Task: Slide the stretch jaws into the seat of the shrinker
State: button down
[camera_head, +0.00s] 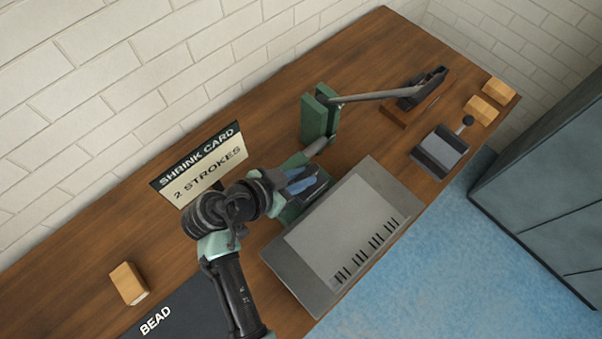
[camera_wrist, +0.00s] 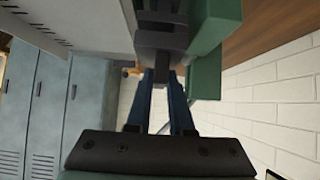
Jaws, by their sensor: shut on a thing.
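The shrinker (camera_head: 314,118) is a green machine on the wooden bench, with a long grey lever reaching right. Its green lower part (camera_head: 295,162) is partly hidden by my gripper (camera_head: 300,181). My gripper's blue fingers are shut on the stretch jaws, a dark grey block (camera_wrist: 160,42) at the fingertips in the wrist view. Green shrinker sides (camera_wrist: 212,25) stand close to the block there. The jaws are at or very near the seat; I cannot tell how far in they sit. In the head view the jaws are mostly hidden.
A grey plate with dark marks (camera_head: 340,225) lies right of my gripper. A sign reading "SHRINK CARD 2 STROKES" (camera_head: 203,167) stands behind my arm. A dark tool with a ball knob (camera_head: 440,152) and wooden blocks (camera_head: 480,110) are at the far right. Another block (camera_head: 128,283) is at left.

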jog(key=shift+w+f+b, duration=0.1)
jog(key=shift+f+b, duration=0.75)
jog(key=c, duration=0.7)
grip_release()
jog(key=shift+s+f, duration=0.2)
jog(key=shift+f, duration=0.05)
jog(key=shift+s+a+r, duration=0.2)
jog(key=shift+a+r, duration=0.1)
jog(key=shift+r, duration=0.05)
jog(key=b+v, duration=0.1)
jog(key=v, duration=1.1)
jog(key=shift+r+b, duration=0.2)
jog(key=shift+b, duration=0.1)
